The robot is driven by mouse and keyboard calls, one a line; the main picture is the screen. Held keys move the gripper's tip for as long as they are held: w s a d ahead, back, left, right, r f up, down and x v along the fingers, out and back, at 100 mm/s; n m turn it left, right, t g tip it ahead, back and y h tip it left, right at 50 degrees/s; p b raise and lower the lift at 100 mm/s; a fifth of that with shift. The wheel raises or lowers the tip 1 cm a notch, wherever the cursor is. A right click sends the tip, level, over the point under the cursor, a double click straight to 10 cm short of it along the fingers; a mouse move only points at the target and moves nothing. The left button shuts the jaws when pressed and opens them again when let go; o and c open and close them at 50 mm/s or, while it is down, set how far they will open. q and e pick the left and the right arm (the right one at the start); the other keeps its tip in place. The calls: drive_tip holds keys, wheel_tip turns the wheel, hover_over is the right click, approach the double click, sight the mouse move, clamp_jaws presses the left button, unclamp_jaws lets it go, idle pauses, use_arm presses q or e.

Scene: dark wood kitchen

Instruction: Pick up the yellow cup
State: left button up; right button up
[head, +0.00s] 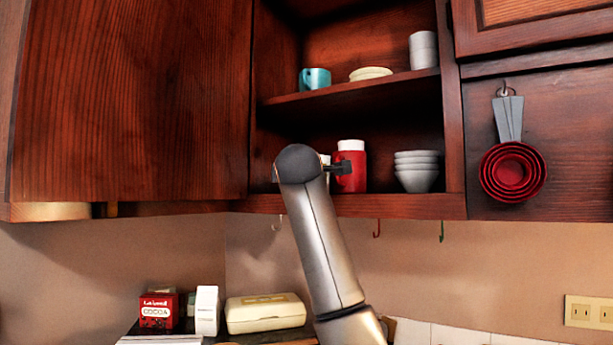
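No yellow cup can be made out in the head view. A pale sliver (325,159) shows just right of my wrist on the lower shelf, too little to identify. My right gripper (310,170) is at the lower shelf of the open cabinet; its arm rises from the bottom, right of centre. The rounded wrist hides most of the gripper and what lies behind it. A dark finger part sticks out to the right, in front of a red canister with a white lid (351,180). I cannot tell whether it holds anything. My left gripper is out of view.
The upper shelf (375,88) holds a teal mug (316,79), cream plates (370,73) and stacked white cups (423,50). White bowls (416,171) stand right of the canister. Hooks hang under the cabinet. A cocoa box (158,311) and cream case (265,313) sit below.

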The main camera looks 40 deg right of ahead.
drive_tip(key=shift+c, duration=0.2)
drive_tip(key=shift+r, duration=0.1)
clamp_jaws()
idle(0.5)
